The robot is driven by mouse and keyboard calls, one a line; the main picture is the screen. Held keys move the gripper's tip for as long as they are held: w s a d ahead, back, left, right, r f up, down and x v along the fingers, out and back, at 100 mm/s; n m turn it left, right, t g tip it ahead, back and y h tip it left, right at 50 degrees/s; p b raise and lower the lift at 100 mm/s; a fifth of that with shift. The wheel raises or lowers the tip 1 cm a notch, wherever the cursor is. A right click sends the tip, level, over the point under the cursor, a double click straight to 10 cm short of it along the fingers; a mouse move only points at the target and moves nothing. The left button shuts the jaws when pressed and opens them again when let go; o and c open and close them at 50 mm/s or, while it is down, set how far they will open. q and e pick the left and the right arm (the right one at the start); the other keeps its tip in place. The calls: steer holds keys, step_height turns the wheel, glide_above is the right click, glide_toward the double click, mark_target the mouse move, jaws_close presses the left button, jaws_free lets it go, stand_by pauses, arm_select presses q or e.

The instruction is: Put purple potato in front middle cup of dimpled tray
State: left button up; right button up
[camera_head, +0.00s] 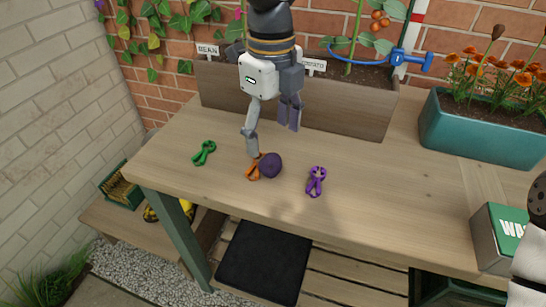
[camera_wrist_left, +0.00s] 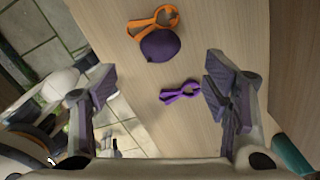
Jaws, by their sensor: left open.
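The purple potato (camera_head: 271,165) is a dark round lump on the wooden table, touching or right beside an orange clip (camera_head: 253,172). It also shows in the left wrist view (camera_wrist_left: 160,48), near the top, beyond the fingertips. My left gripper (camera_head: 272,140) hangs from above with its fingers spread, one close behind the potato in the head view. I cannot make out a dimpled tray in either view. My right gripper is not in view; only part of that arm shows at the right edge.
A green clip (camera_head: 204,152) and a purple clip (camera_head: 316,181) lie on the table (camera_head: 395,190). A wooden planter (camera_head: 345,115) stands behind. A teal flower box (camera_head: 480,135) and a grey-green box (camera_head: 497,238) stand at right. The table's middle right is clear.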

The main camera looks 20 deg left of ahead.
mark_target(271, 157)
arm_select(q)
step_height(271, 157, down, 7)
steer(key=shift+a, duration=0.15)
steer(key=c, duration=1.4)
steer(key=shift+w+r, duration=0.1)
